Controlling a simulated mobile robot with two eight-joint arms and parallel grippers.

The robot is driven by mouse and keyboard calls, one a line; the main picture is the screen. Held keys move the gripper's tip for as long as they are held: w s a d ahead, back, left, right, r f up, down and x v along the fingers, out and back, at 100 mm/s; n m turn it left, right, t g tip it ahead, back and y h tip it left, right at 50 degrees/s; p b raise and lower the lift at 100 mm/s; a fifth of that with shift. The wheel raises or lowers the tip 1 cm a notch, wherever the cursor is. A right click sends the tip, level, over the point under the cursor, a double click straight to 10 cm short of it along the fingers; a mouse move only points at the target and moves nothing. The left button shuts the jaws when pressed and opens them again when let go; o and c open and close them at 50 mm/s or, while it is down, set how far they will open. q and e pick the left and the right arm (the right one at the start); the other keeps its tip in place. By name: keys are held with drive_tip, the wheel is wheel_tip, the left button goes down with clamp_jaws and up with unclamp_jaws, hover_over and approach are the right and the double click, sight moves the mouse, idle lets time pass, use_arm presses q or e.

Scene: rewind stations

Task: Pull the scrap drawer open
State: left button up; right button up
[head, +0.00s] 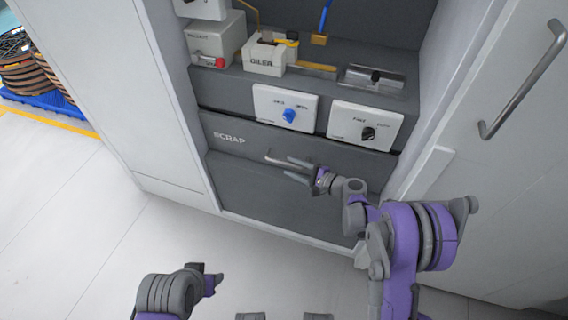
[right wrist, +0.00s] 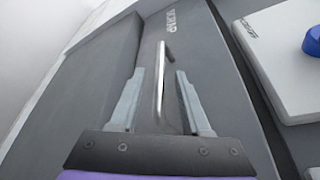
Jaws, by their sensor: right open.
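The scrap drawer (head: 345,158) is a dark grey front with the word SCRAP at its left; it looks shut in the cabinet. Its handle (head: 279,159) is a thin metal bar, which also shows in the right wrist view (right wrist: 160,82). My right gripper (head: 291,169) is open at the handle. In the right wrist view, its two fingers (right wrist: 160,75) stand on either side of the bar, with a gap on each side. My left gripper (head: 212,278) is low in the head view, away from the drawer; its jaws are not clear.
Two white panels with a blue knob (head: 289,115) and a black knob (head: 368,133) sit just above the drawer. A shelf above holds boxes and a metal fixture (head: 372,78). A door with a long handle (head: 523,80) stands at right.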

sight(284, 163)
drive_tip(key=x, duration=0.4)
clamp_jaws()
idle(1.4)
